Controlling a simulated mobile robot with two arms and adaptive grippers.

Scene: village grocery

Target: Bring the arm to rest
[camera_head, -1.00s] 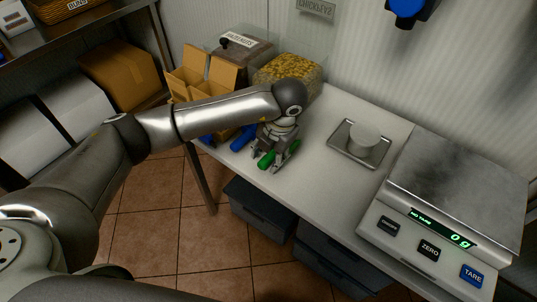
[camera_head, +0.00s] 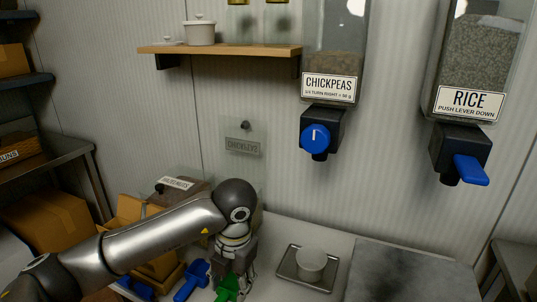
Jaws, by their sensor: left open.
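My left arm comes in from the left, over the counter. Its gripper (camera_head: 234,280) points down at the counter and is open. A green-handled scoop (camera_head: 228,291) lies right at its fingertips, cut by the bottom of the picture; I cannot tell whether they touch. A blue scoop (camera_head: 191,282) lies just left of the gripper. My right gripper is not in view.
A metal tray (camera_head: 288,272) with a white bowl (camera_head: 311,262) stands to the right. Bins and boxes stand behind my arm.

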